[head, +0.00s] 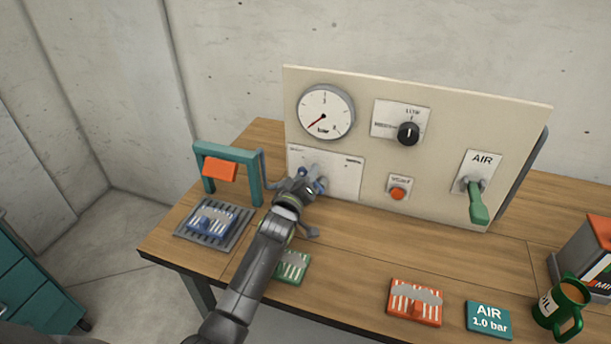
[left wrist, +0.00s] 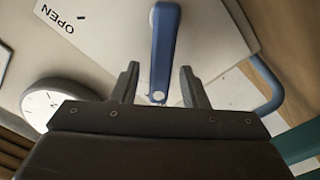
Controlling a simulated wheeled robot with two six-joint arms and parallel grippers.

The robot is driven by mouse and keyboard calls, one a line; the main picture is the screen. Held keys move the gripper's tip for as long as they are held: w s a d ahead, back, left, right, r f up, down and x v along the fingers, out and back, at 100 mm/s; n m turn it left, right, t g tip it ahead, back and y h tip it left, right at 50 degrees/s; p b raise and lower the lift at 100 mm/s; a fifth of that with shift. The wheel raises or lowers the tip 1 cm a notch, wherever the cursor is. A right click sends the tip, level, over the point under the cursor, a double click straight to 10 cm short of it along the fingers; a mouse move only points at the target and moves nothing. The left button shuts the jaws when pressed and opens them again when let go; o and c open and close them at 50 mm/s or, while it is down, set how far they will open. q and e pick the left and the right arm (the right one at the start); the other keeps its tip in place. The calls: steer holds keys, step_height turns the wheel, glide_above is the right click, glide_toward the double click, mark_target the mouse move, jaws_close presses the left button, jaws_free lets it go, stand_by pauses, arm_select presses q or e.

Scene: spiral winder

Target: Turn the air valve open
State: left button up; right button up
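A blue lever (left wrist: 163,50) is mounted on a white plate (head: 345,176) on the panel, with the word OPEN at one side in the left wrist view. In the head view the lever is mostly hidden behind my left gripper (head: 310,187). My left gripper is open, and in the left wrist view its fingers (left wrist: 160,82) stand on either side of the lever, with gaps visible. A green lever (head: 477,202) hangs down on a plate marked AIR (head: 481,160) at the panel's right. My right gripper is not in view.
The panel (head: 450,115) also carries a bar gauge (head: 326,112) with its needle at lower left, a black knob (head: 408,133) and a red button (head: 397,193).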

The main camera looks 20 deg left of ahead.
arm_select(q)
steer(key=shift+w, duration=0.15)
jaws_close()
stand_by(0.4)
